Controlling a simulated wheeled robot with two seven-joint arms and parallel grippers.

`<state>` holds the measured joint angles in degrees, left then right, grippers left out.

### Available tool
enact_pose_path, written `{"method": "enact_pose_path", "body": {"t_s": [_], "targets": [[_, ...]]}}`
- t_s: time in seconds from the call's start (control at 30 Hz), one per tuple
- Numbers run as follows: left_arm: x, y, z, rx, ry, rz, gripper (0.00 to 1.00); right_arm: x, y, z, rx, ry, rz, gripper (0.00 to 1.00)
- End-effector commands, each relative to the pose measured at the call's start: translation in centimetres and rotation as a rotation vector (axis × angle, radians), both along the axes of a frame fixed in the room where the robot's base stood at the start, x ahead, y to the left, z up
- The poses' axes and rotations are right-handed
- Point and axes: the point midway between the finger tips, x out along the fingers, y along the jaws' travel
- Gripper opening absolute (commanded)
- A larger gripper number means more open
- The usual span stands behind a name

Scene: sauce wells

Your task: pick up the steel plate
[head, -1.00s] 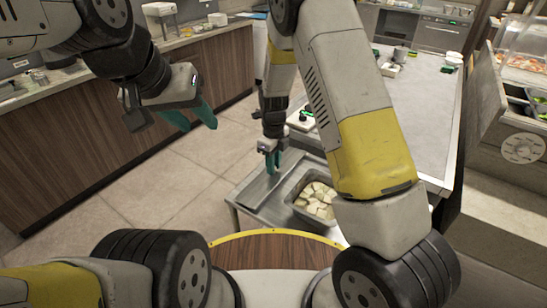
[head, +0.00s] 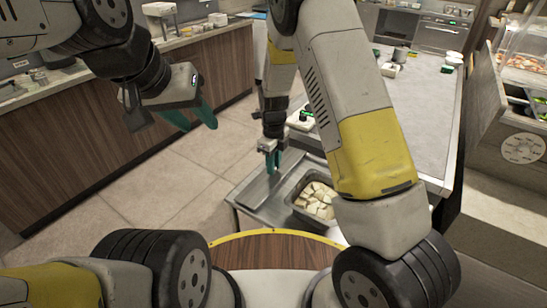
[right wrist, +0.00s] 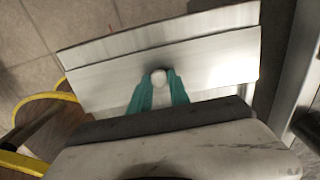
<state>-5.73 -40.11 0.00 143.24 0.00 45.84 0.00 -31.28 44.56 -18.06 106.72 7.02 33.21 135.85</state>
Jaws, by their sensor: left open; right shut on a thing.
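The steel plate (right wrist: 205,62) is a flat, pale grey sheet with a small round knob (right wrist: 159,77). In the right wrist view the teal fingers of my right gripper (right wrist: 160,88) are shut on the knob, one on each side. In the head view my right gripper (head: 272,165) points down over the steel surface, left of the pan. I cannot tell whether the plate is clear of the surface beneath it. My left gripper (head: 192,118) is open and empty, in the air over the floor at the upper left.
A steel pan (head: 297,192) of pale cubes is sunk in the steel counter (head: 247,195), right of my right gripper. My right arm hides part of it. A long grey counter (head: 425,110) stands behind, with small items on it. Open tiled floor (head: 150,190) lies to the left.

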Motion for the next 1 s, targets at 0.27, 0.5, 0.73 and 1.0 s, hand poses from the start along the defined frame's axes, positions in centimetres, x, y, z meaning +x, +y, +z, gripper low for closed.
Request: {"method": "enact_pose_path", "body": {"t_s": [0.27,0.5,0.73,1.0], "targets": [[0.0,0.0,0.0,0.000,0.000,0.000,0.40,0.0,0.0,0.0,0.000,-0.001,0.000,0.00],[0.0,0.0,0.0,0.000,0.000,0.000,0.40,0.1,0.0,1.8,0.001,-0.004,0.000,0.00],[0.0,0.0,0.0,0.000,0.000,0.000,0.40,0.1,0.1,6.5,0.002,-0.005,0.001,0.00],[0.0,0.0,0.0,0.000,0.000,0.000,0.40,0.1,0.0,9.8,0.001,-0.002,0.000,0.00]]}}
